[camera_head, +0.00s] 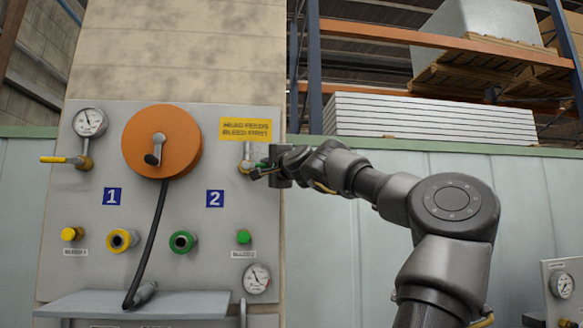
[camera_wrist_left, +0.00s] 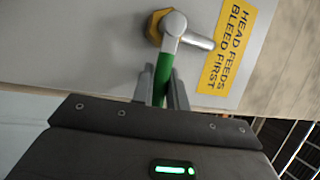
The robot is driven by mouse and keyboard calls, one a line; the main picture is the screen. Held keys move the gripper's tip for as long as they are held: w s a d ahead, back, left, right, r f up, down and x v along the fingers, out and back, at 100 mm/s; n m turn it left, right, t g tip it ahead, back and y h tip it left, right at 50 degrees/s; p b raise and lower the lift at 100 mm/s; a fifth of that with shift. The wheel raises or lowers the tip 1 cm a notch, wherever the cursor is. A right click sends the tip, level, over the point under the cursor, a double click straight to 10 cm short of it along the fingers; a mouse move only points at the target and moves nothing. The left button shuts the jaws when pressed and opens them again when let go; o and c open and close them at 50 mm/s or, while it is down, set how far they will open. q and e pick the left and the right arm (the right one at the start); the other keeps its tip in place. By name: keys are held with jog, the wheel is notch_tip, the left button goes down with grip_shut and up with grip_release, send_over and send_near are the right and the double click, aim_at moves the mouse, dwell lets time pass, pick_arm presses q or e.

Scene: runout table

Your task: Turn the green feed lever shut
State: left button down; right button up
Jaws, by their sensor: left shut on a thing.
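The green feed lever (camera_head: 262,164) sits on a valve at the upper right of the grey panel, below the yellow sign. It points sideways to the right, away from its pivot. My left gripper (camera_head: 258,172) is at the lever, and its wrist hides part of the handle. In the left wrist view the green handle (camera_wrist_left: 161,82) runs from a silver hub down between the two fingers of my left gripper (camera_wrist_left: 163,90). The fingers are shut on it. The handle's far end is hidden by the gripper body. My right gripper is not in view.
The panel (camera_head: 140,265) also carries a yellow lever (camera_head: 60,160), an orange reel (camera_head: 160,140) with a black hose, gauges, and yellow and green ports. A grey shelf (camera_head: 130,303) juts out below. The yellow sign (camera_head: 246,130) is close above the lever.

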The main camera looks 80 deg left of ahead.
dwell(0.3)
pick_arm(q)
jog(key=c, duration=1.4)
grip_release()
jog(key=shift+s, duration=0.15)
jog(key=shift+w+d+f+b, duration=0.2)
jog(key=shift+w+d+b, duration=0.1)
jog(key=shift+d+b, duration=0.1)
jog(key=b+v, duration=0.5)
jog(key=v, duration=0.5)
jog(key=shift+r, duration=0.15)
